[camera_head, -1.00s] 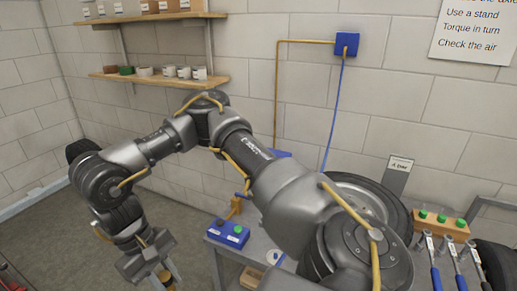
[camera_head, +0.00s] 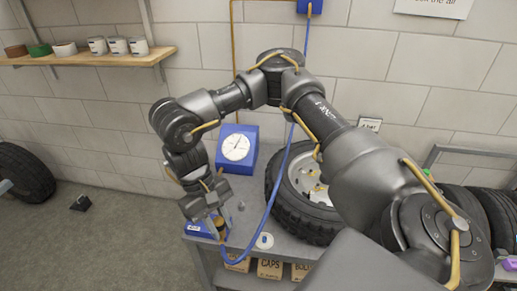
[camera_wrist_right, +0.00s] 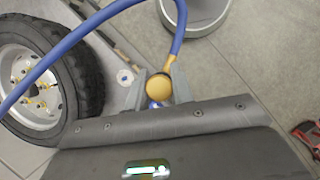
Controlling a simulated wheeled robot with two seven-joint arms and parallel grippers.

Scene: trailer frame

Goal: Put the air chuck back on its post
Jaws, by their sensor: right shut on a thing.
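My right gripper (camera_head: 212,222) is shut on the air chuck, over the left end of the bench. In the right wrist view the chuck's round yellow end (camera_wrist_right: 158,88) sits between the two fingers of my right gripper (camera_wrist_right: 160,90), with the blue hose (camera_wrist_right: 174,35) running from it. In the head view the hose (camera_head: 277,185) hangs from the wall box and loops below the gripper. The arm and gripper cover part of the bench, and I cannot make out the post for certain. My left gripper is not in view.
A blue box with a white dial (camera_head: 237,148) stands behind the gripper. A tyre on a wheel (camera_head: 293,205) is to the right.

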